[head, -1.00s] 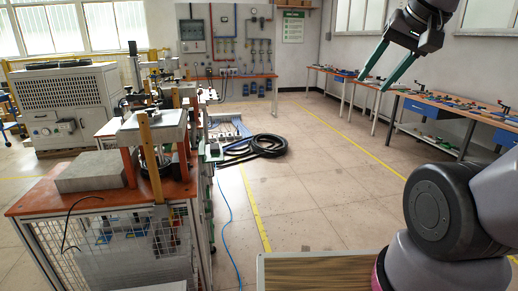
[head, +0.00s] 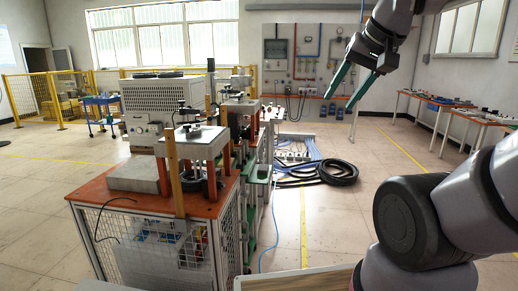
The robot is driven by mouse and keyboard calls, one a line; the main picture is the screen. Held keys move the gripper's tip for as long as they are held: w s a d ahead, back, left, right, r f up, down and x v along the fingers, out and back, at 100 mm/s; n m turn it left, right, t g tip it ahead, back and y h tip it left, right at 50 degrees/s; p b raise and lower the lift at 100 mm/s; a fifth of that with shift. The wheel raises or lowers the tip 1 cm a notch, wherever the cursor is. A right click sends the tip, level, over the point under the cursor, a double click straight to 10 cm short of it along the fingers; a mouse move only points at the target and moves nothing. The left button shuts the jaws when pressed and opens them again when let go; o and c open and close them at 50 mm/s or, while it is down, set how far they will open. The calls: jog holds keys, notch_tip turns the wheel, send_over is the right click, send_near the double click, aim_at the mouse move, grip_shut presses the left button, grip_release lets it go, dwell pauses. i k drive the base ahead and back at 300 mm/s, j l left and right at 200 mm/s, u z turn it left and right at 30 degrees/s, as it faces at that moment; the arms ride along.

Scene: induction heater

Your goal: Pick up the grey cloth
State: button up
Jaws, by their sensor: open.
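My gripper (head: 341,101), with two green fingers, is raised at the upper right in the head view. It is open and empty, with its fingers apart and pointing down. I cannot make out a grey cloth for certain. A grey, flat-topped, block-like thing (head: 136,174) lies on the left part of the orange bench top (head: 195,207). Whether it is cloth or a solid slab cannot be told. My gripper is well to the right of it in the picture and not touching anything.
A machine with a metal top plate (head: 190,141) stands on the caged bench. Black hoses (head: 318,173) lie on the floor behind, near a wall panel (head: 312,60). A wooden surface edge (head: 295,280) shows at the bottom. Open floor (head: 340,215) lies right of the bench.

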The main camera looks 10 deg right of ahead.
aim_at(263, 169)
jog(key=i+l+u, duration=0.25)
jog(key=i+l, duration=0.3)
jog(key=i, duration=0.15)
jog(key=i+l+u, duration=0.2)
jog(key=i+l, duration=0.45)
jog(key=i+l+u, duration=0.25)
jog(key=i+l, duration=0.35)
jog(key=l, duration=0.15)
